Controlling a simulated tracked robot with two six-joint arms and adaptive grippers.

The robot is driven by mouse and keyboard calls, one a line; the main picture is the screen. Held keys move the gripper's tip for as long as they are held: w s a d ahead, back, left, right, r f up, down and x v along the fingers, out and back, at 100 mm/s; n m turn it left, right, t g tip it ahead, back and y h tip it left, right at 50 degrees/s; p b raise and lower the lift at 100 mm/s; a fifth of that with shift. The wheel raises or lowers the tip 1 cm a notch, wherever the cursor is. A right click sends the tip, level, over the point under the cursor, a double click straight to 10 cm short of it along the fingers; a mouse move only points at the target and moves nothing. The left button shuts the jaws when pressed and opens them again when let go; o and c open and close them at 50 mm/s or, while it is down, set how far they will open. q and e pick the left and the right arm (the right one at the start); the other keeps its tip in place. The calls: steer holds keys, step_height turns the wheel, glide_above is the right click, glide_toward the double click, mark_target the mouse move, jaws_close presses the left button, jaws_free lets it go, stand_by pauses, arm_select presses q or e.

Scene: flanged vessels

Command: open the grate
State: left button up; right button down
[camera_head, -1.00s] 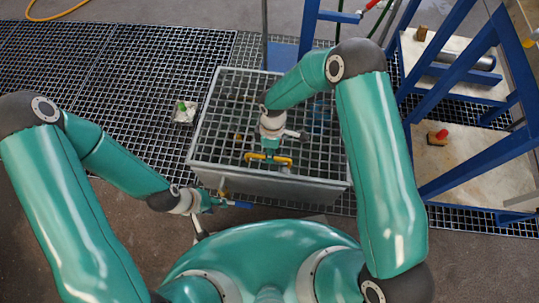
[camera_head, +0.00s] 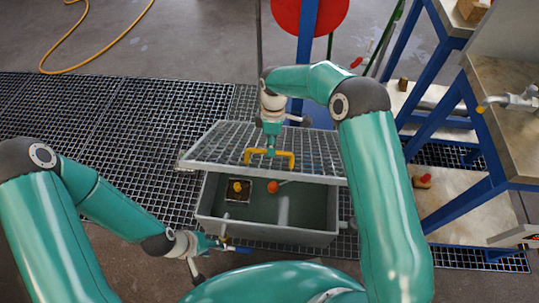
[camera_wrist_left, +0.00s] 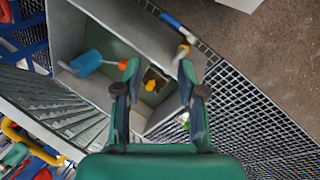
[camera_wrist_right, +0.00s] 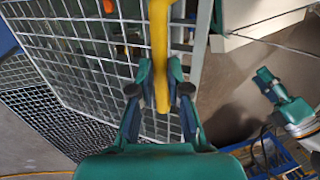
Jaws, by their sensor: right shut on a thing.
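The grate (camera_head: 220,150), a metal lattice lid, is tilted up over the grey box (camera_head: 265,236). Its front edge is raised, so the inside shows. My right gripper (camera_head: 270,152) is shut on the grate's yellow handle (camera_head: 291,160). The right wrist view shows the handle (camera_wrist_right: 159,40) between its fingers (camera_wrist_right: 160,80). My left gripper (camera_head: 222,245) is low by the box's front left corner. In the left wrist view its fingers (camera_wrist_left: 156,75) are apart with nothing between them.
Inside the box are a yellow-topped item (camera_head: 237,187) and an orange knob (camera_head: 272,187). Floor grating (camera_head: 90,150) lies left of the box. A blue-framed workbench (camera_head: 480,150) stands at right. A red disc (camera_head: 310,14) is behind, and a yellow hose (camera_head: 100,55) lies at far left.

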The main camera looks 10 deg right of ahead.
arm_select(q)
steer(key=shift+c, duration=0.2)
jaws_close()
steer(key=w+a+r+n+t+h, duration=0.1)
steer(key=w+r+n+t, duration=0.45)
steer(key=n, duration=0.85)
steer(key=w+a+r+n+t+h, duration=0.1)
steer(key=w+r+n+t, duration=0.1)
steer(key=w+n+t, duration=0.85)
steer(key=s+a+f+n+g+y, duration=0.2)
steer(key=s+a+f+n+g, duration=0.15)
steer(key=s+n, duration=0.2)
steer(key=w+d, duration=0.3)
steer(key=w, duration=0.8)
steer(key=shift+w, duration=0.15)
